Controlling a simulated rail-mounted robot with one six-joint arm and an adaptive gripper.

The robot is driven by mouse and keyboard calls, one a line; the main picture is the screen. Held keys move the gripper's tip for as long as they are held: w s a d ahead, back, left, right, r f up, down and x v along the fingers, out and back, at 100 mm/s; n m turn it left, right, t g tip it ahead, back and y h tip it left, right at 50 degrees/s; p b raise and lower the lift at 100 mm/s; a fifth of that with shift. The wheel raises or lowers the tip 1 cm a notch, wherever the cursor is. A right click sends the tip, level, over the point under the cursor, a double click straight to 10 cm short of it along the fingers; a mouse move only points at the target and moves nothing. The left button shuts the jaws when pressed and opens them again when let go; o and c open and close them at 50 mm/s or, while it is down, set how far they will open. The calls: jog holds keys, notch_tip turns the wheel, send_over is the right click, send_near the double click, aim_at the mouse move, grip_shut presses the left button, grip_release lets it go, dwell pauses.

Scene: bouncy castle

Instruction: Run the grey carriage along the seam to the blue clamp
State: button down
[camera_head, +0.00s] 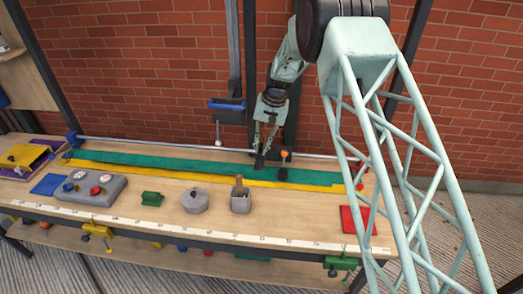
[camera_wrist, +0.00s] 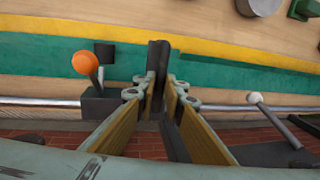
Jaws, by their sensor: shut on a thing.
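My gripper (camera_head: 264,145) is over the green strip, right of the bench's middle. In the wrist view its jaws (camera_wrist: 162,92) are closed around an upright dark grey piece, seemingly part of the grey carriage (camera_wrist: 157,60). It shows as a dark shape below my gripper in the head view (camera_head: 260,162); its base is mostly hidden. The blue clamp (camera_head: 72,138) is at the far left end of the metal rail (camera_head: 150,144). The seam is apparently the line between the green strip (camera_head: 180,160) and the yellow strip (camera_head: 150,172); carriage and clamp are well apart.
An orange-knobbed lever (camera_wrist: 86,63) stands on a dark block (camera_wrist: 97,103) beside my gripper. A white-knobbed lever (camera_head: 218,142) hangs from a blue-and-dark box (camera_head: 228,110) behind the strips. The strips leftward look clear.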

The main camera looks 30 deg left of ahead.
jog(key=shift+s+a+r, duration=0.1)
jog(key=shift+s+a, duration=0.05)
jog(key=shift+a, duration=0.35)
jog(key=c, duration=2.7)
grip_release()
jog(key=shift+d, duration=0.25)
